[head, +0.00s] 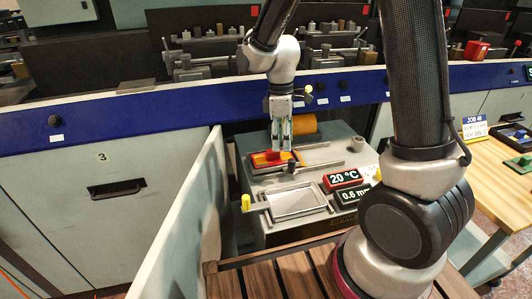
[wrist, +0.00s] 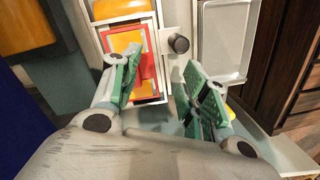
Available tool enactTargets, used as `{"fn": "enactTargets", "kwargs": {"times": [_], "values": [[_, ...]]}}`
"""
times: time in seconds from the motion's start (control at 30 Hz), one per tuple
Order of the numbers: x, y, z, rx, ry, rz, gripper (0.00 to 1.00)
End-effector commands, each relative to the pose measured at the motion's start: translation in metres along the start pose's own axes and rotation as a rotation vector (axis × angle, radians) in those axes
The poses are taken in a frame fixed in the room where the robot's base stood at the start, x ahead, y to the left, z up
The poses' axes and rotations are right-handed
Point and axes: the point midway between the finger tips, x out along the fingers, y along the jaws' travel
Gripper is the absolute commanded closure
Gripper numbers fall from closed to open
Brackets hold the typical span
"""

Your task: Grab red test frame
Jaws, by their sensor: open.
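The red test frame (head: 262,160) lies around an orange panel on the grey machine, below my gripper. In the wrist view the red frame (wrist: 149,66) shows its right side, with the left finger covering part of it. My gripper (head: 281,149) is open and points down over the frame's right part. In the wrist view my gripper (wrist: 161,68) has its green-padded fingers apart with nothing held between them. The left finger is over the frame and the right finger is to its right. I cannot tell whether a finger touches it.
A dark round knob (wrist: 179,43) stands right of the frame, close to the right finger. A pale tray (head: 296,202) lies in front, with a yellow-knobbed lever (head: 246,202) at its left. A "20 °C" sign (head: 344,179) is to the right. An orange cylinder (head: 303,124) lies behind.

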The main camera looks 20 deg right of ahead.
Motion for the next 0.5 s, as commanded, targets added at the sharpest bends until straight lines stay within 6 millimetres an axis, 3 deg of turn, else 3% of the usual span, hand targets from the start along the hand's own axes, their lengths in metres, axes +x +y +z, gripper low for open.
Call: {"fn": "enactTargets", "kwargs": {"times": [0.1, 0.23, 0.5], "values": [[-0.007, 0.018, -0.016, -0.184, 0.04, 0.05, 0.55], [-0.01, 0.025, -0.022, -0.333, 0.055, 0.081, 0.55], [0.005, 0.027, -0.024, -0.434, 0.054, 0.09, 0.55]]}}
